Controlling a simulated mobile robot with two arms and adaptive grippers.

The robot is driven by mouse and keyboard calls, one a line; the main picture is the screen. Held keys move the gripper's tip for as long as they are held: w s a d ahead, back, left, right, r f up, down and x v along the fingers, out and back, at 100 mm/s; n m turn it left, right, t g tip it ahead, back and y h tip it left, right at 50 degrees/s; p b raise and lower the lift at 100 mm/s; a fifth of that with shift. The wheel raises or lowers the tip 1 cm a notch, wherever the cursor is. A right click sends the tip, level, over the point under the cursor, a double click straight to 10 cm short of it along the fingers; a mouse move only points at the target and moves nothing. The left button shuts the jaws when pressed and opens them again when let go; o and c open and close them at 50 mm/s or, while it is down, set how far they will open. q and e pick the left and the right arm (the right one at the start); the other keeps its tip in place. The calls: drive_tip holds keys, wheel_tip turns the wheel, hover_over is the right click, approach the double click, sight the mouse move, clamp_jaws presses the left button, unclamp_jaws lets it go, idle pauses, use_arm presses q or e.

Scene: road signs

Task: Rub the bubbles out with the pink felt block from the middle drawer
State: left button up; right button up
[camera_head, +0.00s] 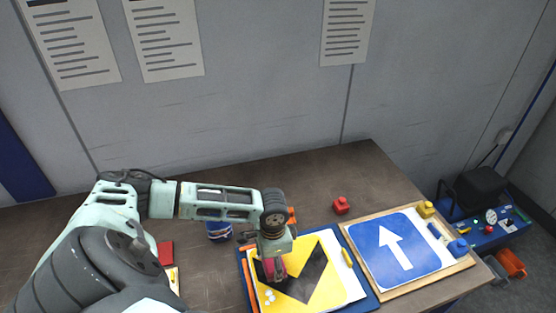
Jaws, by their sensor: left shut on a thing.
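My left gripper (272,262) is shut on the pink felt block (275,271). It holds the block over the left part of a yellow sign with a black chevron (300,270). I cannot tell whether the block touches the sign. A few small white bubbles (268,297) show on the yellow face, just below and left of the block. The sign lies on a white sheet on a blue board (367,297). The middle drawer is not in view. My right gripper is not in view.
A blue sign with a white arrow (385,258) lies on a wooden-edged board at right, with yellow and blue pieces beside it. A red piece (341,206) stands behind. A blue container (219,230) is near my left arm.

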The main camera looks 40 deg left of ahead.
sight(270, 300)
use_arm(q)
drive_tip(key=shift+w+a, duration=0.2)
drive_tip(key=shift+a, duration=3.75)
drive_tip(key=shift+s+d+f, duration=0.1)
drive_tip(key=shift+s+d, duration=0.5)
drive_tip(key=shift+d, duration=0.5)
drive_tip(key=shift+s+d+r, duration=0.1)
drive_tip(key=shift+s+d, duration=0.5)
drive_tip(key=shift+d, duration=0.45)
drive_tip(key=shift+s+d+f, duration=0.1)
drive_tip(key=shift+s+d, duration=0.5)
drive_tip(key=shift+d, duration=0.5)
drive_tip(key=shift+s+d, duration=0.75)
drive_tip(key=shift+d, duration=0.5)
drive_tip(key=shift+s+d, duration=0.75)
drive_tip(key=shift+d, duration=0.5)
drive_tip(key=shift+s+d, duration=0.75)
drive_tip(key=shift+d, duration=0.5)
drive_tip(key=shift+w+a+r, duration=0.1)
drive_tip(key=shift+w+r, duration=0.05)
drive_tip(key=shift+r, duration=2.5)
